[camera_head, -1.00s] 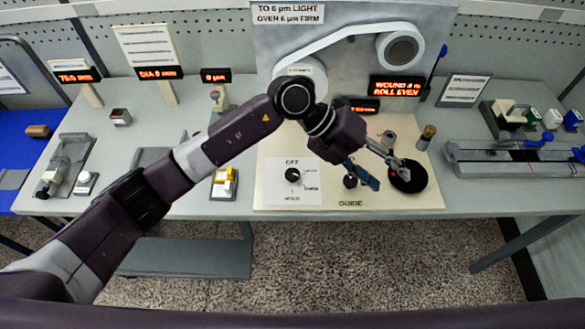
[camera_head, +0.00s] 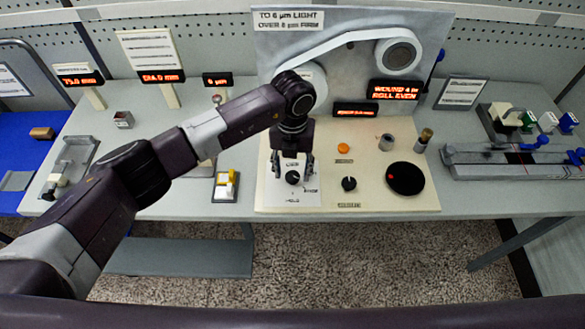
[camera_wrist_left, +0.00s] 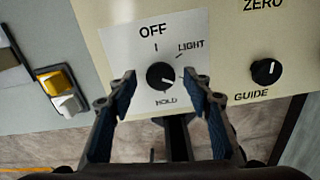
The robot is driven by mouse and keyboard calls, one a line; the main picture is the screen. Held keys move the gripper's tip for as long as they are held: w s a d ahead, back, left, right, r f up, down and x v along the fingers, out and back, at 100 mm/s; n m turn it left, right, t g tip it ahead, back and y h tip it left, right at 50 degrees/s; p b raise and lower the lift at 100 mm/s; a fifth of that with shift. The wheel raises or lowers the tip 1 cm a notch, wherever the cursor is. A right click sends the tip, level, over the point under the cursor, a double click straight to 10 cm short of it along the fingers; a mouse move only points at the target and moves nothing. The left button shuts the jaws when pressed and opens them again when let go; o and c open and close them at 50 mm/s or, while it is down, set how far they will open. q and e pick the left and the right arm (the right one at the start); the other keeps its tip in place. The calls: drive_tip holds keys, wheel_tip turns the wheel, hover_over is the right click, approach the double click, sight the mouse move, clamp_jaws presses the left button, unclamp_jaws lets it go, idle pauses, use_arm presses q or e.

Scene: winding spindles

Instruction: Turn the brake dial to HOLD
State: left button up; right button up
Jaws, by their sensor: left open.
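The brake dial (camera_head: 292,177) is a black round knob on a white plate (camera_head: 306,196) at the left of the cream panel. In the left wrist view the dial (camera_wrist_left: 161,76) has OFF above, LIGHT at the upper right and HOLD below. Its white mark seems to point right and slightly down, toward a spot hidden by a finger. My left gripper (camera_head: 291,170) is open above the dial, pointing down. In the wrist view its fingertips (camera_wrist_left: 159,83) appear on either side of the knob, with gaps. Contact is not visible. My right gripper is not in view.
The GUIDE knob (camera_head: 349,183), an orange button (camera_head: 343,148) and a black disc (camera_head: 405,178) lie to the right on the panel. A yellow and white switch (camera_head: 225,186) sits to the left. A grey plate with rollers (camera_head: 345,75) stands behind.

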use_arm(q)
drive_tip(key=shift+f, duration=0.45)
drive_tip(key=c, duration=1.1)
drive_tip(key=shift+f+m+b, duration=0.15)
drive_tip(key=shift+m+b, duration=0.45)
drive_tip(key=shift+b, duration=0.35)
drive_tip(key=shift+c, duration=0.2)
drive_tip(key=m+b, duration=0.8)
drive_tip(key=b, duration=0.3)
drive_tip(key=shift+m+b, duration=1.4)
drive_tip(key=shift+b, duration=0.05)
drive_tip(key=shift+r, duration=0.2)
drive_tip(key=o, duration=1.1)
